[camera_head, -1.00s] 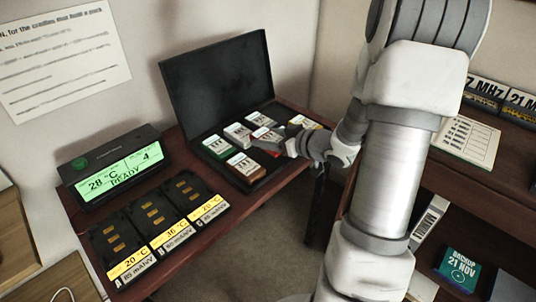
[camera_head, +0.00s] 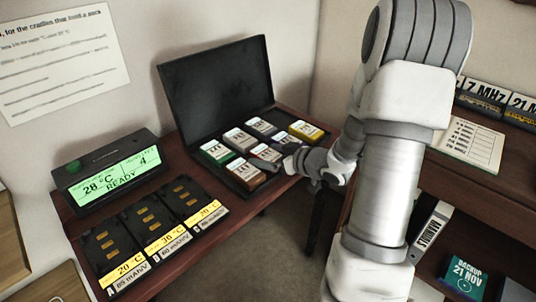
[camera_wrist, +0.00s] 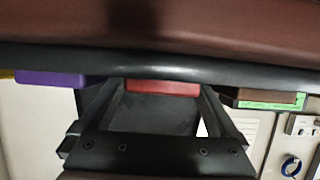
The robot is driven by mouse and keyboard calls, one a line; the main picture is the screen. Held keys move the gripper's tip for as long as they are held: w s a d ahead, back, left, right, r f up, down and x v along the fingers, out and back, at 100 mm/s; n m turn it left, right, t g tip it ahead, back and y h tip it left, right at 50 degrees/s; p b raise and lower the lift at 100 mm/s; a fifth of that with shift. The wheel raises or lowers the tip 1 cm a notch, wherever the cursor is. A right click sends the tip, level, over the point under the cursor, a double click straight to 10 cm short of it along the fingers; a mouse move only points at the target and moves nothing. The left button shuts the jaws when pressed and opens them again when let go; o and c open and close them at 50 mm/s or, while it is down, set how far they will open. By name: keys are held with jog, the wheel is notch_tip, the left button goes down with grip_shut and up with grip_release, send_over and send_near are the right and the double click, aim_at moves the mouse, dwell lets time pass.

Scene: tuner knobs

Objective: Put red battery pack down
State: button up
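The red battery pack (camera_wrist: 163,87) shows as a red strip between the two fingers in the wrist view, with a finger against each side. In the head view the pack (camera_head: 265,152), with a pale label, is at the open black case (camera_head: 275,181), among the other packs and partly covered by my gripper (camera_head: 284,160). In the wrist view my gripper (camera_wrist: 163,100) appears shut on it. Whether the pack's underside touches the case floor is hidden.
Green (camera_head: 215,152), brown (camera_head: 246,172) and yellow (camera_head: 306,130) packs sit around it in the case; a purple pack (camera_wrist: 50,79) is beside it in the wrist view. Three dark cradles (camera_head: 150,222) and a lit display (camera_head: 118,174) stand left on the table.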

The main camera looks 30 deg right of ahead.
jog(key=shift+r, duration=0.1)
jog(key=shift+r, duration=0.2)
jog(key=p+v, duration=0.4)
jog(key=v, duration=0.8)
jog(key=shift+w, duration=0.1)
